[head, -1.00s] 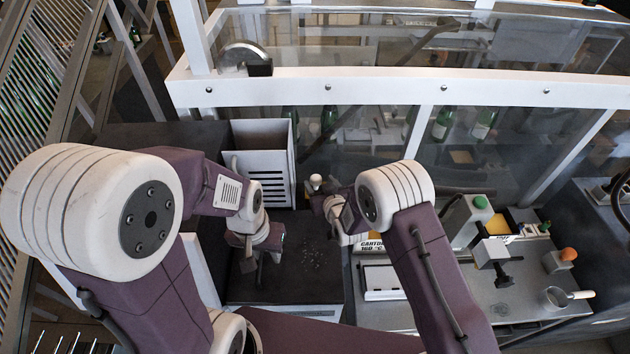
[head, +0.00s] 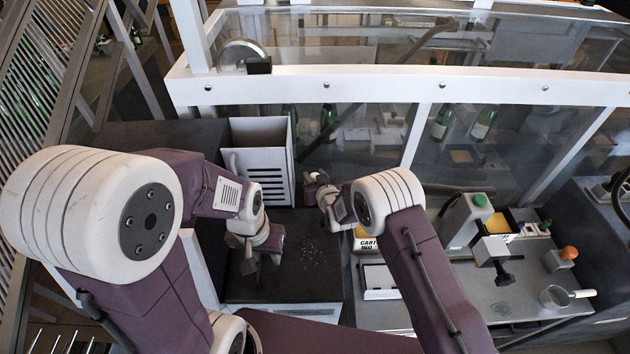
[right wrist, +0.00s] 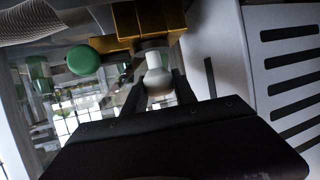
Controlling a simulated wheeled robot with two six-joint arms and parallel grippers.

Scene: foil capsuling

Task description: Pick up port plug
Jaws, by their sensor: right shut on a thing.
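The port plug (right wrist: 154,60) shows in the right wrist view as a pale knob with a rounded grey end, just below a brass block (right wrist: 145,25). My right gripper (right wrist: 158,84) has its two dark fingers on either side of the rounded end and is shut on it. In the head view my right gripper (head: 317,183) is at the back, beside the white slotted box, and the plug is hard to make out there. My left gripper (head: 262,262) hangs over the dark worktop, apart from the plug; its finger opening is unclear.
A green ball knob (right wrist: 83,60) sits left of the brass block. The white slotted box (head: 262,160) stands close by. A glass guard with a white beam (head: 400,88) runs behind.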

